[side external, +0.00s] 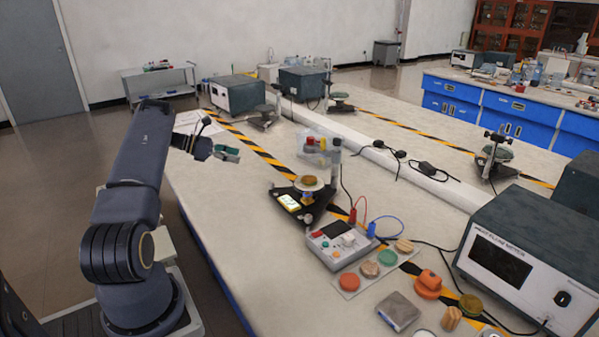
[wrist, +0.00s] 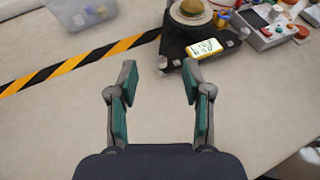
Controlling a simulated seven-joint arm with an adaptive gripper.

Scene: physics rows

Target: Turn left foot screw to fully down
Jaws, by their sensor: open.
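A small apparatus with a black base (side external: 316,212) stands on the bench in the side view, with a round platform on top carrying a tan disc (side external: 309,181). In the wrist view its black base (wrist: 222,51) is at the top, with a yellow-framed display (wrist: 203,47) on its front. Small foot knobs show at the base's near left corner (wrist: 163,62) and at its right (wrist: 243,33); their turned height cannot be told. My gripper (side external: 228,153) is raised left of the apparatus in the side view. In the wrist view my gripper (wrist: 160,75) is open and empty, its fingers pointing toward the near left corner.
A clear bin (side external: 316,146) of coloured items stands behind the apparatus. A grey control box (side external: 342,246) with cables stands in front, near several coloured discs (side external: 370,269) and a large meter (side external: 520,262). Bare bench (wrist: 60,125) lies left of the fingers.

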